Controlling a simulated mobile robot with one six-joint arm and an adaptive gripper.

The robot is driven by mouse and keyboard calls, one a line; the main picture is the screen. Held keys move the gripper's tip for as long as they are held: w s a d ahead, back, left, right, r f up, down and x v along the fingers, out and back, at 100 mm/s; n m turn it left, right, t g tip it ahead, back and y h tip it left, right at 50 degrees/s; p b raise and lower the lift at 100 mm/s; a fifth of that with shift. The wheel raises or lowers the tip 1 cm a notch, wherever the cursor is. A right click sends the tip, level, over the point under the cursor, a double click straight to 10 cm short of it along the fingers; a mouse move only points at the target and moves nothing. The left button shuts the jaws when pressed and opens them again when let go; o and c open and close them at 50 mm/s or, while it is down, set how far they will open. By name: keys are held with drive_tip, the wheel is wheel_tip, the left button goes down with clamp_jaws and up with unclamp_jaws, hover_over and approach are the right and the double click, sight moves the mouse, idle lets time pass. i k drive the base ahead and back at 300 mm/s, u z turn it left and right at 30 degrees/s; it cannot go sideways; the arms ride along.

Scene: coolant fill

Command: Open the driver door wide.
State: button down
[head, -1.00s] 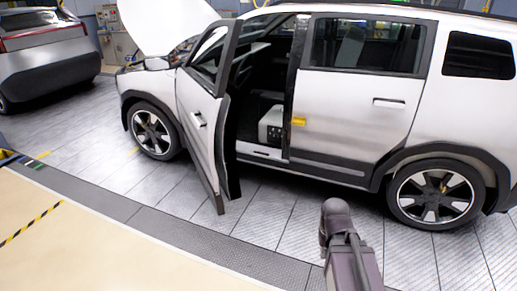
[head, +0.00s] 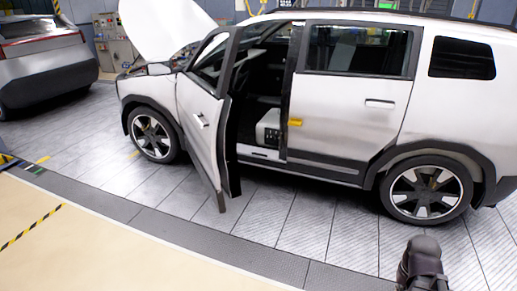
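The driver door (head: 205,118) of the white car (head: 350,110) stands open, swung out from the body toward the front wheel side. The dark door opening (head: 262,85) and part of the cabin show behind it. The door handle (head: 201,120) is on the door's outer face. Part of my arm shows at the bottom right, apart from the door and the car. My gripper is not visible in this view.
The car's hood (head: 160,25) is raised. A grey car (head: 45,62) stands at the far left. The grey tiled floor (head: 290,215) beside the open door is clear. A dark floor strip (head: 160,225) borders the beige floor (head: 80,255) in front.

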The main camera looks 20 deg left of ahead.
sight(212, 150)
drive_tip(key=k, duration=0.3)
drive_tip(key=z, duration=0.25)
drive_tip(key=i, duration=1.7)
drive_tip(key=u, duration=0.85)
drive_tip(key=i, duration=0.65)
drive_tip(key=u, duration=0.9)
drive_tip(key=i, duration=0.8)
drive_tip(key=u, duration=0.4)
